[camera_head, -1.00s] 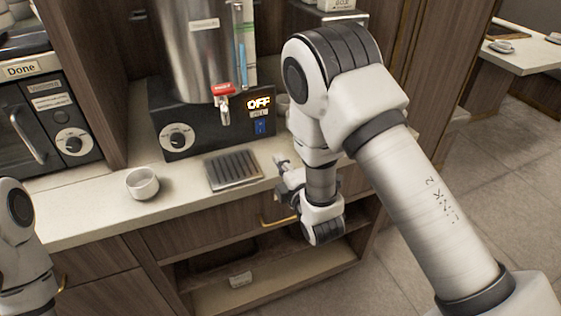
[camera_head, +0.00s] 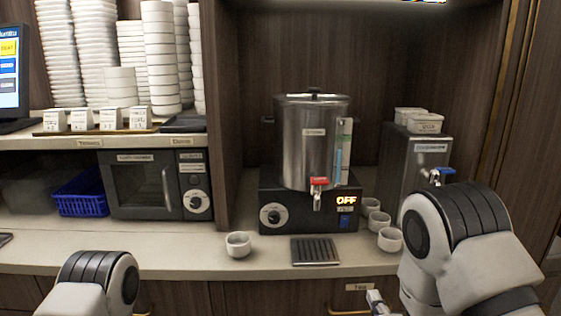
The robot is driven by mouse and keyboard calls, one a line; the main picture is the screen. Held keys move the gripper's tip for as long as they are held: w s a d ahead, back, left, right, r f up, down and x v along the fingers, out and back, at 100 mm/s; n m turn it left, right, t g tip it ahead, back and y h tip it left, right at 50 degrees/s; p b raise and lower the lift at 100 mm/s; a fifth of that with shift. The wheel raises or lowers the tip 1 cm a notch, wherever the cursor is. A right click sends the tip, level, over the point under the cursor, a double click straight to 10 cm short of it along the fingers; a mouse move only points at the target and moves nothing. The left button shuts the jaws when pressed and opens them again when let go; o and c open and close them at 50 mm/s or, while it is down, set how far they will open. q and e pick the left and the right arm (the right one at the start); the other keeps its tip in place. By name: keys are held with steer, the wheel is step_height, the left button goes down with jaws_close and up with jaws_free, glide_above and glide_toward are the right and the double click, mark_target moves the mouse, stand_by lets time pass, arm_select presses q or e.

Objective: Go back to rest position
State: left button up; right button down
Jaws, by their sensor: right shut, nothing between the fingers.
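My right arm comes in at the lower right. The tip of my right gripper (camera_head: 377,300) shows at the bottom edge, in front of the counter's front face; it is shut and empty, and most of it is hidden or cut off. At the lower left only a rounded joint of my left arm shows; the left gripper is out of view.
The counter (camera_head: 190,245) holds a white cup (camera_head: 238,245), a drip tray (camera_head: 315,251), a steel urn (camera_head: 312,140) with a red tap, and several cups (camera_head: 390,239) at right. A microwave (camera_head: 150,185) and blue basket (camera_head: 82,195) stand left. Stacked bowls (camera_head: 160,60) fill the shelf.

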steer(key=s+d+f+m+g+h, duration=0.1)
steer(key=s+d+f+m+g, duration=0.2)
steer(key=s+f, duration=0.55)
steer(key=s+d+f+m+g, duration=0.15)
steer(key=s+f+g, duration=0.35)
steer(key=f, duration=0.6)
steer(key=s+f+m+g, duration=0.3)
steer(key=s+m, duration=0.4)
steer(key=s, duration=0.3)
steer(key=s+f+m+g, duration=0.3)
steer(key=s+m+g, duration=0.3)
steer(key=s, duration=0.4)
steer(key=shift+a+f+m+y, duration=0.15)
steer(key=shift+f+m+y, duration=0.2)
steer(key=shift+m, duration=0.3)
